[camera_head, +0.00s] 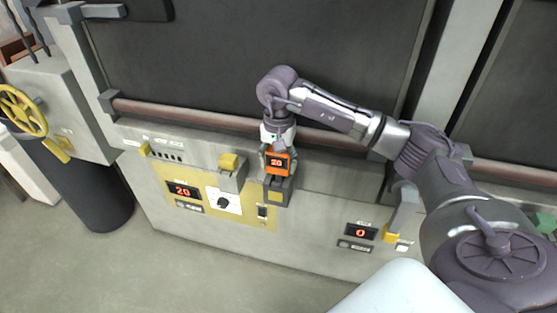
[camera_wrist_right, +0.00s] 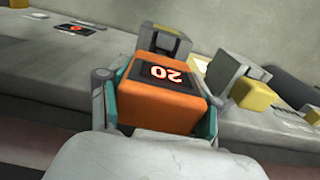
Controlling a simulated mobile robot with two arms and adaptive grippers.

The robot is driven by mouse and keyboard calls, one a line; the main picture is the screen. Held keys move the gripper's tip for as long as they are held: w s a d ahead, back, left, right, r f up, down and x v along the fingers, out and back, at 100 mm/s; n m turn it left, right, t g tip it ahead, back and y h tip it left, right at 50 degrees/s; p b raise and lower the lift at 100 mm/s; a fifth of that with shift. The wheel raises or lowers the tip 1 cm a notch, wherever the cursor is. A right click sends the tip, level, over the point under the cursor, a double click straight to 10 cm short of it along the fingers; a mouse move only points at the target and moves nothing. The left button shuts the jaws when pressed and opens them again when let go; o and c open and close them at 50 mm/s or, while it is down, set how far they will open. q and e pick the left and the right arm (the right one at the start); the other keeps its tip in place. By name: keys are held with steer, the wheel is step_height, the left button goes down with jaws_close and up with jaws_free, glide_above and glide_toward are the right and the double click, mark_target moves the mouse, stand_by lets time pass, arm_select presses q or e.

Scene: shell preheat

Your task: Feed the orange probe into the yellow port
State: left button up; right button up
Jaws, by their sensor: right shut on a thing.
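The orange probe (camera_head: 278,164) is a block with a dark display reading 20. My right gripper (camera_head: 277,148) is shut on it and holds it over the front of the machine's panel. In the right wrist view the probe (camera_wrist_right: 160,105) sits between the two fingers. My left gripper is not in view.
A grey bracket with a yellow top (camera_head: 229,162) stands left of the probe. The panel has a display reading 20 (camera_head: 183,190), a black knob (camera_head: 223,202) and a display reading 0 (camera_head: 361,232). A yellow handwheel (camera_head: 22,110) is at far left. The floor in front is clear.

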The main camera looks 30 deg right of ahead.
steer(key=shift+f, duration=0.3)
steer(key=o, duration=1.3)
step_height(320, 180, up, 12)
